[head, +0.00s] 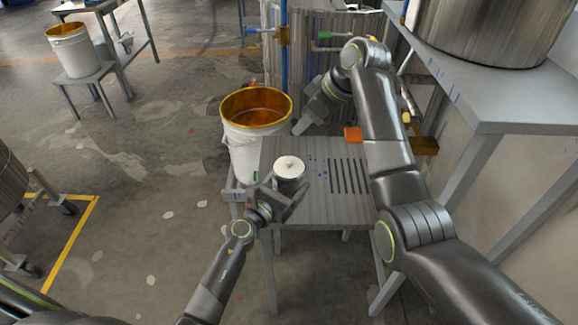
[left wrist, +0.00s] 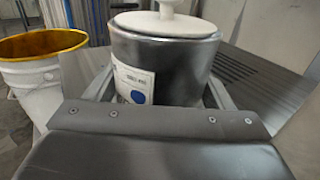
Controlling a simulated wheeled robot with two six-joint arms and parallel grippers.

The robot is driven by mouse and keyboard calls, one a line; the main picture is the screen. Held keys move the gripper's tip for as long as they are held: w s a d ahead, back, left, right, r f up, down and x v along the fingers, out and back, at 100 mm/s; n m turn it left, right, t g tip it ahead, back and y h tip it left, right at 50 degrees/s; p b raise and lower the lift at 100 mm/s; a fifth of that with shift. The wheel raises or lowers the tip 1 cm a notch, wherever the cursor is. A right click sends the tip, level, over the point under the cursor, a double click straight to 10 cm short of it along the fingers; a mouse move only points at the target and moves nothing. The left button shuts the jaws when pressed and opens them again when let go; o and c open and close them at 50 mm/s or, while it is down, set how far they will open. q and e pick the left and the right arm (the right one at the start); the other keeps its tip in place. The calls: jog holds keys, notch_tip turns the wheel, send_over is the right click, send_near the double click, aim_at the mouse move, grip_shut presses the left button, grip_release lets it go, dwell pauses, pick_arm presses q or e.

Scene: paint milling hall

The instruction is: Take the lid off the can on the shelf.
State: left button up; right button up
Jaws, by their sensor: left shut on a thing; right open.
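The can (head: 289,184) is a dark metal cylinder standing upright on the grey slotted shelf (head: 325,213). Its white lid (head: 289,166) sits on top. In the left wrist view the can (left wrist: 180,68) shows a paper label with a blue dot, and the lid (left wrist: 135,20) has a round knob. My left gripper (head: 284,194) is shut on the can's body, with fingers on both sides of it. My right gripper (head: 313,117) is open and empty, above and behind the can, apart from the lid; its fingertips show only partly.
A white bucket (head: 243,150) with a yellow-stained rim stands close at the left of the shelf; it also shows in the left wrist view (left wrist: 50,95). A grey bench (head: 500,100) with a large drum (head: 490,30) is on the right. Open floor lies left.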

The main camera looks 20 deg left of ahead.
aim_at(289, 160)
jog(key=a+f+h, duration=0.1)
jog(key=f, duration=0.2)
jog(key=s+a+f+h, duration=0.1)
jog(key=f, duration=0.3)
jog(key=s+a+f+n+g+h, duration=0.1)
jog(key=f, duration=0.2)
jog(key=shift+a+f, duration=0.1)
jog(key=shift+f, duration=0.15)
grip_shut()
dwell(0.4)
